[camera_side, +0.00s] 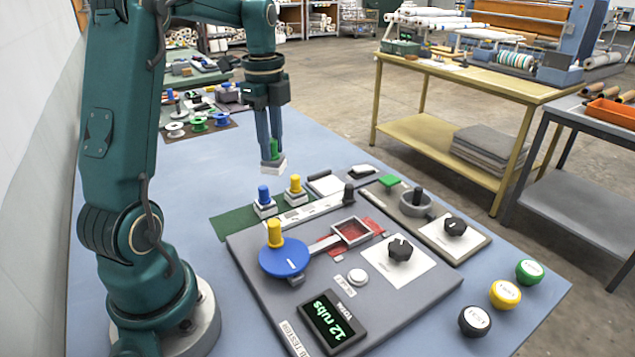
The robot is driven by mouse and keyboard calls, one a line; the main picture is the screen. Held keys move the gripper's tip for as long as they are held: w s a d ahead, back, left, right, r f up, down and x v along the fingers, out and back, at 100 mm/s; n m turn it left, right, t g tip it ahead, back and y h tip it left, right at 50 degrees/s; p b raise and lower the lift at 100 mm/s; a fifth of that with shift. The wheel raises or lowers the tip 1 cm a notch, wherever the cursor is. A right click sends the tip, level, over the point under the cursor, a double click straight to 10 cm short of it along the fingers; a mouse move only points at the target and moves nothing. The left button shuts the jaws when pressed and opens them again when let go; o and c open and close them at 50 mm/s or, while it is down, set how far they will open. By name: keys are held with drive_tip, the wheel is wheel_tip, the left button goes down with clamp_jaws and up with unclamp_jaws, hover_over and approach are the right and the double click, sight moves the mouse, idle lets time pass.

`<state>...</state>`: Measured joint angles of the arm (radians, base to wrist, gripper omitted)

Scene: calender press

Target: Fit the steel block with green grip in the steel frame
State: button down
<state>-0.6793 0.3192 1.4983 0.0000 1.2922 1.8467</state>
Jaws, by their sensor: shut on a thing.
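My gripper (270,143) points down above the blue table, shut on the green grip of the steel block (273,165). The block's pale lower part hangs below the fingers, above the blue-grip and yellow-grip blocks. Whether it touches anything beneath is hard to tell, but it looks held in the air. The steel frame (352,231) is a small rectangular rim with a dark reddish inside, over a red patch on the grey tester board. It lies to the right of and nearer the camera than my gripper. The inside of the frame looks empty.
A block with a blue grip (264,200) and one with a yellow grip (295,189) stand on the green strip. The grey board (420,292) carries a blue crank disc (284,258) with an upright yellow handle, a black knob (400,249) and a display (333,319).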

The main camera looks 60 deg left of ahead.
drive_tip(key=shift+w+d+f+m, duration=1.05)
drive_tip(key=shift+w+d+m, duration=0.3)
drive_tip(key=shift+d, duration=1.1)
drive_tip(key=shift+w+d+f+m, duration=1.1)
drive_tip(key=shift+w+d+m, duration=0.3)
drive_tip(key=shift+d, duration=1.05)
drive_tip(key=shift+w+d+f+m, duration=1.05)
drive_tip(key=shift+w+d+m, duration=0.3)
drive_tip(key=shift+d, duration=1.1)
drive_tip(key=shift+f, duration=0.75)
drive_tip(key=shift+f, duration=0.65)
drive_tip(key=shift+c, duration=0.3)
unclamp_jaws()
drive_tip(key=shift+r, duration=0.15)
